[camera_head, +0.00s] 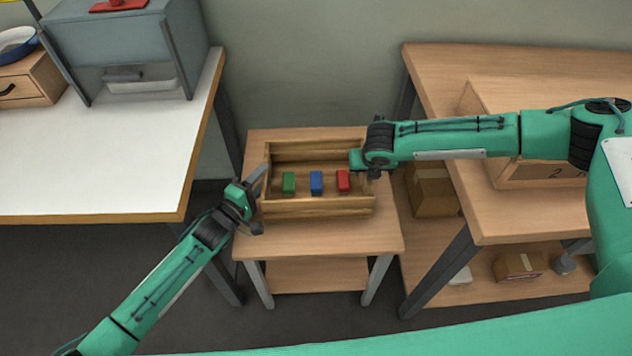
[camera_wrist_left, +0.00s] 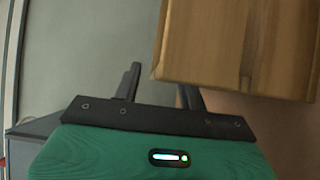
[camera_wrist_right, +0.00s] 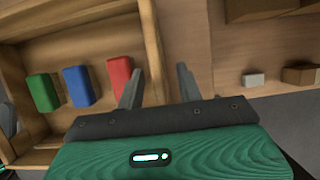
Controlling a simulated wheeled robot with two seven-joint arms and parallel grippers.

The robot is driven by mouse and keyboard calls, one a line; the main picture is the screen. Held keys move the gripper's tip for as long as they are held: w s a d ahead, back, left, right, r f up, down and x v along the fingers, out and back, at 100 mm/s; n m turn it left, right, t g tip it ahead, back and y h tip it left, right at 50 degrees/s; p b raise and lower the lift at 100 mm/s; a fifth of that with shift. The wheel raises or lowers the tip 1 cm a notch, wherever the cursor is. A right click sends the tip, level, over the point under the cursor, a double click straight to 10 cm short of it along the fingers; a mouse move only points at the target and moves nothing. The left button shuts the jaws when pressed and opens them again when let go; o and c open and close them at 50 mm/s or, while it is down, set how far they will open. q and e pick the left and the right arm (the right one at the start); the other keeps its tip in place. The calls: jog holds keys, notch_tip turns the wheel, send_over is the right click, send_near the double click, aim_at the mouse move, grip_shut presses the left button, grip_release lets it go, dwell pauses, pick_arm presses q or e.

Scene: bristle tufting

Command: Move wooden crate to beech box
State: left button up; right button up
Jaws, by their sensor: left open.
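The wooden crate (camera_head: 318,208) sits on a small wooden table and holds a green block (camera_head: 289,183), a blue block (camera_head: 316,183) and a red block (camera_head: 343,181). My left gripper (camera_head: 256,200) is open at the crate's left end; the left wrist view shows the crate's wood (camera_wrist_left: 230,45) close to its fingers. My right gripper (camera_wrist_right: 158,85) is at the crate's right end; its fingers are apart, with the end wall between them. A pale wooden box marked 2, seemingly the beech box (camera_head: 530,174), stands on the right table, partly hidden by my right arm.
The small table (camera_head: 325,238) has bare room in front of the crate. A white-topped bench (camera_head: 100,175) with a grey machine (camera_head: 130,45) is at left. The right table (camera_head: 440,70) has cardboard boxes (camera_head: 518,265) on its lower shelf.

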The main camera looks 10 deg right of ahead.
pick_arm(q)
jog(key=shift+x, duration=1.1)
pick_arm(e)
jog(key=shift+x, duration=1.3)
pick_arm(q)
jog(key=shift+c, duration=0.2)
pick_arm(e)
jog(key=shift+c, duration=0.3)
pick_arm(q)
jog(key=c, duration=0.7)
pick_arm(e)
jog(key=c, duration=0.7)
pick_arm(q)
grip_shut()
pick_arm(e)
grip_shut()
jog(key=shift+r, duration=0.1)
